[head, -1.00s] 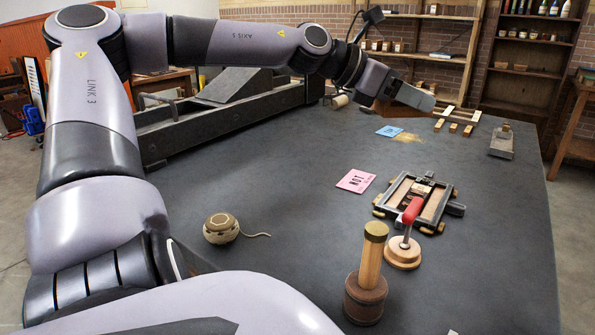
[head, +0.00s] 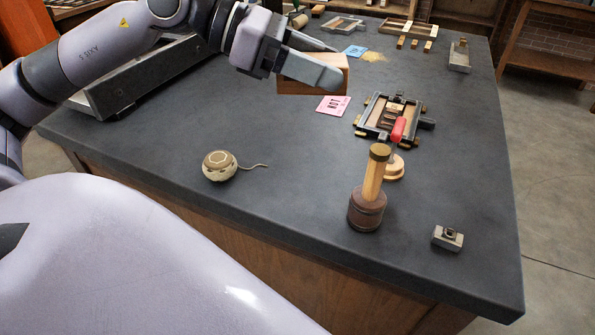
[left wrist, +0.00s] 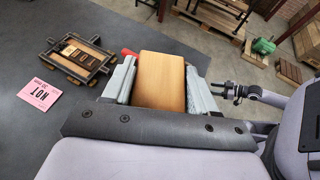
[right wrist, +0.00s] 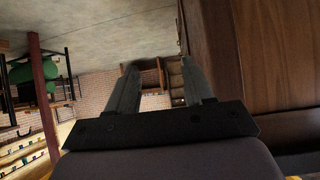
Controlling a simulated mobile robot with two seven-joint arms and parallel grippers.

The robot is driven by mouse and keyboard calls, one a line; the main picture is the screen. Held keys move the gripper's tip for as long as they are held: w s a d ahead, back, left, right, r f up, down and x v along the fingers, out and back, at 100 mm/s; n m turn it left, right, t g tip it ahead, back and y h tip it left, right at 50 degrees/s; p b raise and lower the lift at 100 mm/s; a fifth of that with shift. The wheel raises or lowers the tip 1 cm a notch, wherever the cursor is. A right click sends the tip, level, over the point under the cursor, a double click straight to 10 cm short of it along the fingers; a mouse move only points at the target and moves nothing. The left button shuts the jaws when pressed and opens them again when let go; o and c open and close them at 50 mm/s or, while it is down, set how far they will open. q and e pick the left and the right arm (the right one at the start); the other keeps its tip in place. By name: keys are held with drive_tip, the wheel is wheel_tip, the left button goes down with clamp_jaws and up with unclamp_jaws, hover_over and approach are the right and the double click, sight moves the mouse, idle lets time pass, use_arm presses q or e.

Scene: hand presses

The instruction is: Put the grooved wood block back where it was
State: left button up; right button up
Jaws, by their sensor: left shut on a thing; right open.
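The wood block (head: 312,84) is a light brown box held in my left gripper (head: 318,66), over the far half of the dark table in the head view. Its grooves cannot be made out. In the left wrist view, the block (left wrist: 161,82) sits between the two fingers of my left gripper (left wrist: 162,80), its plain tan face showing. The gripper is shut on it. My right gripper (right wrist: 155,90) shows only in the right wrist view; it is open and empty, beside a brown wooden surface.
A red-handled tool (head: 397,140), a mallet (head: 368,195), a twine ball (head: 219,165) and a small metal block (head: 447,238) stand nearer. The table's left front is clear.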

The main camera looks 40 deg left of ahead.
use_arm(q)
drive_tip(key=b, duration=0.3)
hover_over(313, 187)
wheel_tip(313, 187, down, 14)
drive_tip(key=shift+f, duration=2.65)
drive_tip(key=shift+f, duration=0.15)
drive_tip(key=o, duration=1.2)
